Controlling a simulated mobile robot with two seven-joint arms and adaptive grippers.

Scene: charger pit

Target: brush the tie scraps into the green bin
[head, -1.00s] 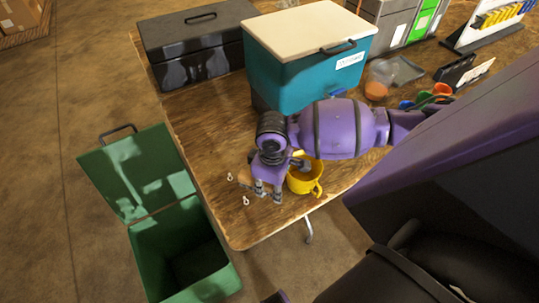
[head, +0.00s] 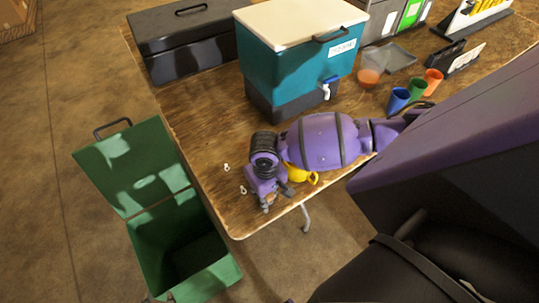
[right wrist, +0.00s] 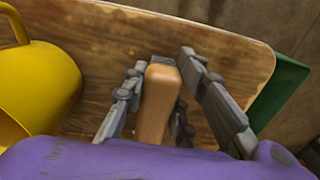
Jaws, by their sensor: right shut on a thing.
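Two small white tie scraps, one farther back (head: 227,167) and one nearer (head: 243,189), lie on the wooden table near its left edge. The green bin (head: 150,235) stands on the floor left of the table, its lid open. My right gripper (head: 268,203) is low over the table's near left corner, just right of the scraps. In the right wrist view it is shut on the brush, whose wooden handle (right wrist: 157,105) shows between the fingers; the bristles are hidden. The bin's green edge (right wrist: 280,92) shows there at the right. My left gripper is not in view.
A yellow mug (head: 301,177) stands close beside my right gripper, partly hidden by my arm. A teal cooler (head: 295,65) with a tap and a dark toolbox (head: 190,40) stand behind. Several coloured cups (head: 415,88) are at the right.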

